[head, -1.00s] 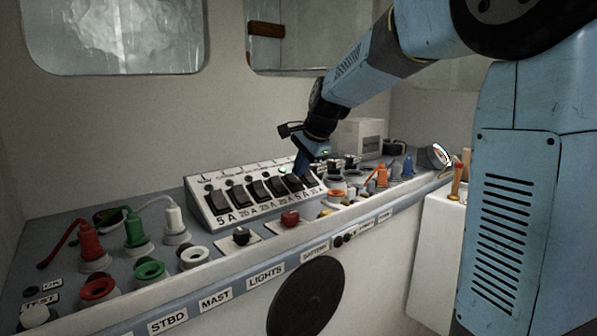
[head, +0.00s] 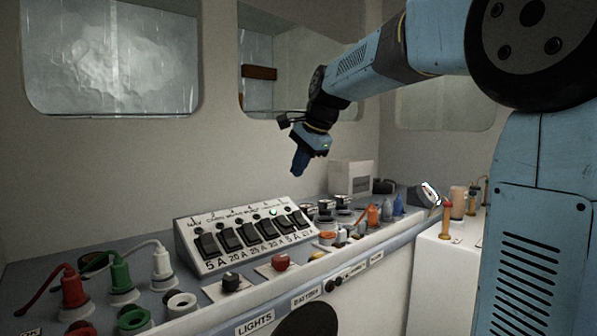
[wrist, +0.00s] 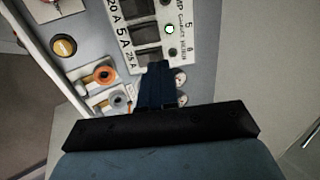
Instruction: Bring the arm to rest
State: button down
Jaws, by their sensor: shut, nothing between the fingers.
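My gripper (head: 299,163) is shut and empty. In the head view it hangs in the air above the right end of the switch panel (head: 246,262), clear of it, with its fingers pointing down. In the wrist view my shut fingers (wrist: 157,84) show dark blue against the panel's end, where one small indicator (wrist: 169,29) glows pale green. The panel carries a row of black rocker switches (head: 252,233) with amp labels below them. My arm reaches in from the upper right in the head view.
The console holds a red plug (head: 72,287), a green plug (head: 121,273), a white plug (head: 161,262), a red knob (head: 281,262) and orange and blue plugs at the right. A pale box (head: 351,178) stands behind. Windows fill the back wall. The air around my gripper is clear.

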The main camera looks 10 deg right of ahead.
jog(key=s+d+f+n+h, duration=0.1)
jog(key=s+d+f+n, duration=0.2)
jog(key=s, duration=0.7)
jog(key=s+d+f+n+h, duration=0.1)
jog(key=s+f+n, duration=0.4)
jog(key=s, duration=0.5)
jog(key=s+d+f+n+h, duration=0.1)
jog(key=s+d+f+n, duration=0.2)
jog(key=s+f, duration=0.5)
jog(key=shift+s+d+n, duration=0.4)
jog(key=shift+s+d, duration=0.4)
jog(key=shift+s, duration=0.35)
